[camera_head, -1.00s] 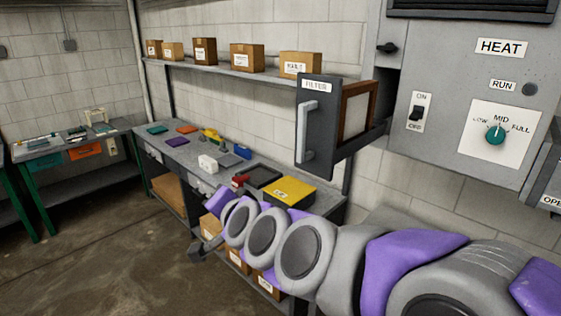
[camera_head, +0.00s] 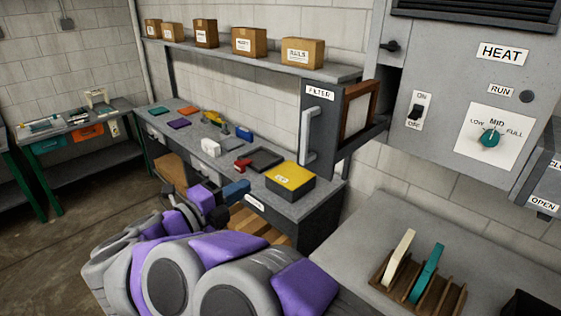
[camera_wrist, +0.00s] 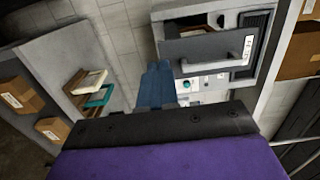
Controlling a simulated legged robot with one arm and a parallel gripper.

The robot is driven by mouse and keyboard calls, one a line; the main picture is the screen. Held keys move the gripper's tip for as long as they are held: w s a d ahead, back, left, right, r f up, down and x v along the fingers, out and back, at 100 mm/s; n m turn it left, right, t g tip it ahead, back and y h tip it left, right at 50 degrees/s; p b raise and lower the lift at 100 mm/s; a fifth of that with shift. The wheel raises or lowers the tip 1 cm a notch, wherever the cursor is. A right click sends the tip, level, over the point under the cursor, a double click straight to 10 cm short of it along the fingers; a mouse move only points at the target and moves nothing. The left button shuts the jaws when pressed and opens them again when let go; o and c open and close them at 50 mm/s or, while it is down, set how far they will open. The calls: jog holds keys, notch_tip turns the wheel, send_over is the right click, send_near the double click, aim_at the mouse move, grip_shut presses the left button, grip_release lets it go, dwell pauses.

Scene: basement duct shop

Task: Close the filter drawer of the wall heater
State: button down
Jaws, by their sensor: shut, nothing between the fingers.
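The grey wall heater (camera_head: 450,90) hangs at the upper right. Its filter drawer (camera_head: 317,130), labelled FILTER, is pulled out to the left. A brown-framed filter (camera_head: 357,112) shows in the gap between the drawer front and the heater. The drawer has a light grey vertical handle (camera_head: 308,136). My gripper (camera_head: 237,189) is low and left of the drawer, in front of the workbench, shut and not touching the drawer. In the wrist view, the blue fingers (camera_wrist: 155,85) are together, and the drawer front (camera_wrist: 205,50) lies beyond them, up and right.
A workbench (camera_head: 222,165) with a yellow-topped box (camera_head: 290,178) stands below the drawer. A shelf (camera_head: 260,58) with several cartons runs along the wall. A counter with a wooden rack (camera_head: 420,290) is at the lower right. Open floor lies at the left.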

jog(key=s+d+p+x, duration=0.1)
jog(key=p+x, duration=0.2)
jog(key=x, duration=2)
jog(key=s+d+p+x, duration=0.1)
jog(key=p+x, duration=0.3)
jog(key=x, duration=2)
jog(key=shift+d, duration=0.4)
